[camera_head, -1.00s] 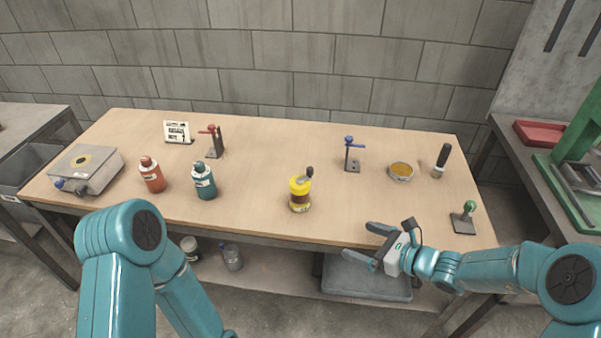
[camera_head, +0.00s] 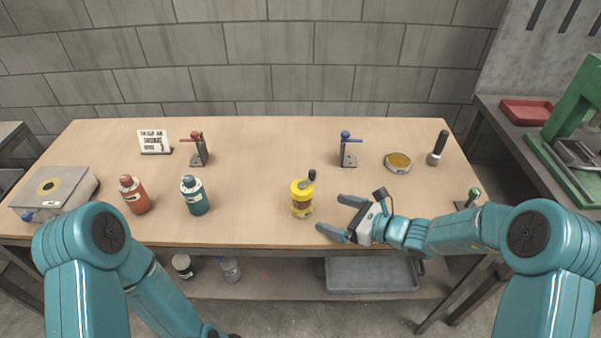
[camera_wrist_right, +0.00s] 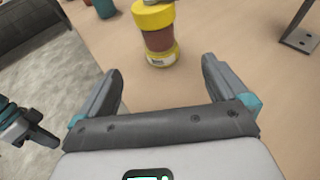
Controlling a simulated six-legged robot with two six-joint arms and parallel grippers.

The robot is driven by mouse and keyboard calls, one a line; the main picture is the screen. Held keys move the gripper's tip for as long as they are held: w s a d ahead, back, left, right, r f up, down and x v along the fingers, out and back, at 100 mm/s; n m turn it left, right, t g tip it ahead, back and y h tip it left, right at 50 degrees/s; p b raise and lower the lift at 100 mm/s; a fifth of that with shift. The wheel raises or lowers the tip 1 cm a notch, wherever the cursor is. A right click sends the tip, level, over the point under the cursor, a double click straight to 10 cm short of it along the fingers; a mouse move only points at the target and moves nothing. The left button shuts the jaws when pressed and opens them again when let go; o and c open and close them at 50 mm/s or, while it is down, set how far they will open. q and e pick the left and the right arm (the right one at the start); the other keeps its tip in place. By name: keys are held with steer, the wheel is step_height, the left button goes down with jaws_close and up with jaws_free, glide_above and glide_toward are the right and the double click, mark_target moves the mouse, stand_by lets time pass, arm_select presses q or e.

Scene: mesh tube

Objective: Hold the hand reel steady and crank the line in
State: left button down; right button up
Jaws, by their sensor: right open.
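The hand reel (camera_head: 302,198) stands upright on the workbench, right of the bench's middle and near its front. It has yellow flanges, a reddish-brown wound middle and a dark crank knob on top. In the right wrist view the reel (camera_wrist_right: 158,38) is ahead of the fingers, with its top cut off by the frame edge. My right gripper (camera_head: 334,215) is open and empty, just right of the reel and apart from it. Its two fingers (camera_wrist_right: 162,90) are spread wide. My left arm shows at the lower left, but its gripper is not clearly visible in the head view.
Red and teal bottles (camera_head: 195,195) stand left of the reel. A red-handled stand (camera_head: 198,150), a blue-handled stand (camera_head: 348,152), a round dish (camera_head: 398,162) and a black-handled tool (camera_head: 437,149) are farther back. The bench (camera_head: 250,165) is clear behind the reel.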

mark_target(311, 207)
steer(key=b+x, duration=0.1)
steer(key=x, duration=0.2)
steer(key=b+x, duration=0.1)
steer(key=x, duration=0.1)
steer(key=b+x, duration=0.1)
steer(key=x, duration=0.2)
steer(key=shift+w+a+f, duration=0.1)
steer(key=shift+w+f, duration=0.05)
steer(key=shift+f, duration=0.2)
steer(key=shift+w+a, duration=0.4)
steer(key=shift+a, duration=0.15)
steer(key=c, duration=1)
